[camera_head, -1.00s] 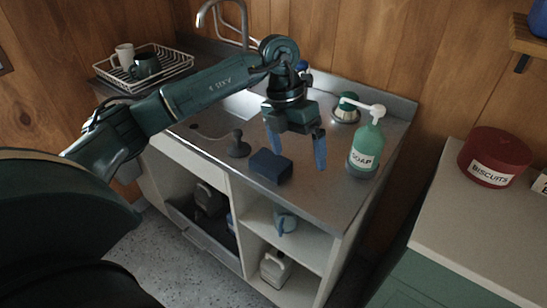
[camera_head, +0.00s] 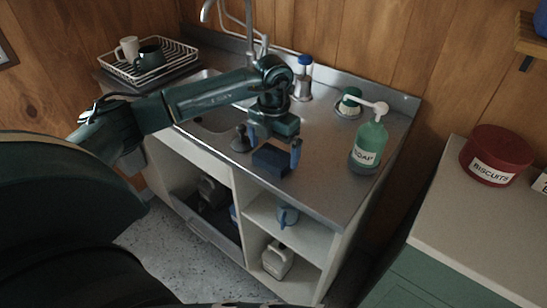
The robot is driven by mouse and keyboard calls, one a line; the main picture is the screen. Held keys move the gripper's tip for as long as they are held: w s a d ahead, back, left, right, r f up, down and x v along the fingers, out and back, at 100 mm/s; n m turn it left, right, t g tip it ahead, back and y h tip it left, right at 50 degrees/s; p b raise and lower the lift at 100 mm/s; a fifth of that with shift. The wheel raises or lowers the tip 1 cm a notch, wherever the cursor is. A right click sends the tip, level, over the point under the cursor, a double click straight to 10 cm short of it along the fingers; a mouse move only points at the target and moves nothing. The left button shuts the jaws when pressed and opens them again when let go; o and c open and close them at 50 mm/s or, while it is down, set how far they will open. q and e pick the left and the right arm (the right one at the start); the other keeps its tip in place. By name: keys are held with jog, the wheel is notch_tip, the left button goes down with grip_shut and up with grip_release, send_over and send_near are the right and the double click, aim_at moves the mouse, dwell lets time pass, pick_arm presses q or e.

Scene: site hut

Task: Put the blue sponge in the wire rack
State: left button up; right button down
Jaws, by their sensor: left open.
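The blue sponge (camera_head: 271,162) is a dark blue block on the steel counter near its front edge. My left gripper (camera_head: 274,146) is open and points down just above and behind the sponge, with one blue finger towards each side of it. I cannot tell whether the fingers touch it. The white wire rack (camera_head: 185,68) stands at the far left of the counter on a dark tray and holds a pale mug (camera_head: 127,48) and a dark mug (camera_head: 149,58). My right gripper is not in view.
A dark plunger-like item (camera_head: 241,141) stands just left of the sponge. The green soap bottle (camera_head: 367,148) stands to the right. A blue-capped bottle (camera_head: 303,80) and a green-handled brush (camera_head: 349,102) are at the back, near the tap (camera_head: 249,35). The sink lies partly behind my arm.

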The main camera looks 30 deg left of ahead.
pick_arm(q)
jog(key=shift+f, duration=1.45)
jog(key=shift+c, duration=0.3)
jog(key=shift+r, duration=0.15)
jog(key=c, duration=0.9)
